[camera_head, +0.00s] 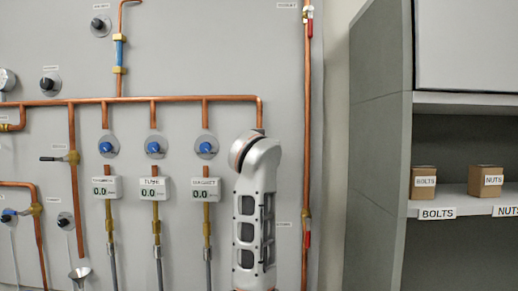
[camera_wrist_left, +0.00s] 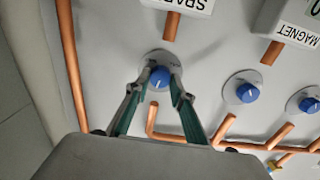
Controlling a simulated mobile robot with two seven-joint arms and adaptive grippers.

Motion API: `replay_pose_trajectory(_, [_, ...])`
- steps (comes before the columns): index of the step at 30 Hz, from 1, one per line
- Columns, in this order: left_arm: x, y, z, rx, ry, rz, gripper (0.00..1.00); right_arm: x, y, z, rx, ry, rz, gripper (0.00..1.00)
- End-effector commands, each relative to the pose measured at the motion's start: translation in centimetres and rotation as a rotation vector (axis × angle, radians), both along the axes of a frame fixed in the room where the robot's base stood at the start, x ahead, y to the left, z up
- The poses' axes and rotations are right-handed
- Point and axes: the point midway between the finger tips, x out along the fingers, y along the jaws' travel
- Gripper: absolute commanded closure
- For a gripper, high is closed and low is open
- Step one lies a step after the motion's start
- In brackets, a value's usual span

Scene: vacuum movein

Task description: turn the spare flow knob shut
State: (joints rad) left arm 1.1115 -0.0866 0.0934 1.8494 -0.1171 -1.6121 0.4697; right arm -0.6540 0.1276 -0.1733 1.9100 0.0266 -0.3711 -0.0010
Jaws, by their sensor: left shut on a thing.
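The spare flow knob (camera_wrist_left: 159,76) is a blue knob with a white pointer line on a round grey plate, in the left wrist view. A partly cut-off label (camera_wrist_left: 189,5) reading "SPA" sits above it. My left gripper (camera_wrist_left: 160,77) is shut on the knob, a finger on either side. In the head view my arm (camera_head: 256,215) stands in front of that part of the panel, hiding the gripper and the spare knob.
Three similar blue knobs (camera_head: 152,147) stand in a row left of my arm, above displays (camera_head: 154,189) reading 0.0. Copper pipes (camera_head: 130,101) cross the panel, with a vertical pipe (camera_head: 306,120) right of my arm. A shelf unit (camera_head: 380,150) with boxes stands farther right.

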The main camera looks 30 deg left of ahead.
Motion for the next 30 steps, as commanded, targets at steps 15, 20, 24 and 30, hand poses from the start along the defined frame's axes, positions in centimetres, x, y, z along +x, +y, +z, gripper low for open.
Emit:
replay_pose_trajectory(15, [0.04, -0.09, 0.06, 0.420, 0.256, 0.001, 0.98, 0.10, 0.20, 0.08, 0.008, 0.000, -0.011, 0.79])
replay_pose_trajectory(20, [0.07, -0.13, 0.07, 0.549, 0.334, 0.001, 0.98, 0.11, 0.24, 0.08, 0.010, 0.000, -0.011, 0.79])
replay_pose_trajectory(24, [0.09, -0.20, 0.07, 0.664, 0.402, -0.001, 0.98, 0.09, 0.25, 0.08, 0.010, 0.000, -0.011, 0.79])
replay_pose_trajectory(30, [0.09, -0.16, 0.02, 0.826, 0.503, 0.001, 0.98, 0.07, 0.20, 0.06, 0.007, 0.000, -0.009, 0.79])
